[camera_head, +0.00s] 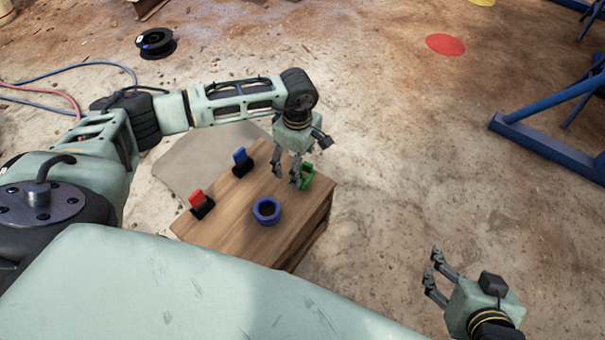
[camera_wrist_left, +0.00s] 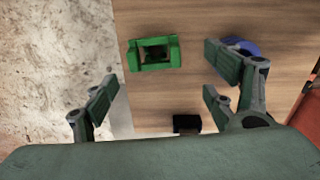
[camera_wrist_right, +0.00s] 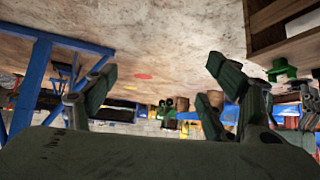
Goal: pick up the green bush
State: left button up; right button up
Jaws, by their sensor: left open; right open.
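The green bush (camera_head: 307,175) is a small squarish green piece at the right edge of the wooden table (camera_head: 235,222). In the left wrist view the bush (camera_wrist_left: 154,53) shows a dark opening and lies beyond the fingertips, between the lines of the two fingers. My left gripper (camera_head: 287,172) is open and empty, above the table just left of the bush in the head view. The fingers partly cover the bush's surroundings there, and contact cannot be made out. My right gripper (camera_head: 434,270) is open and empty, over the floor right of the table.
A blue ring (camera_head: 267,211), a red piece (camera_head: 200,202) and a blue piece on a dark base (camera_head: 240,160) stand on the table. A blue metal frame (camera_head: 545,142) stands at the right. The floor between frame and table is clear.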

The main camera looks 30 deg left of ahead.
aim_at(306, 166)
pick_arm(q)
jog(key=f, duration=0.1)
jog(key=f+b, duration=0.1)
jog(key=f, duration=0.1)
jog(key=d+f, duration=0.1)
jog(key=f, duration=0.1)
jog(key=shift+w+f+b, duration=0.1)
jog(key=shift+w+b, duration=0.2)
jog(key=shift+f, duration=0.2)
jog(key=c, duration=1.5)
pick_arm(e)
jog(key=w+a+r+t+y, duration=0.1)
jog(key=w+a+r+t, duration=0.1)
jog(key=w+r+t, duration=0.2)
notch_tip(306, 166, up, 3)
jog(key=shift+w+a+r+t, duration=0.1)
jog(key=shift+w+a+t, duration=0.25)
jog(key=shift+w, duration=0.6)
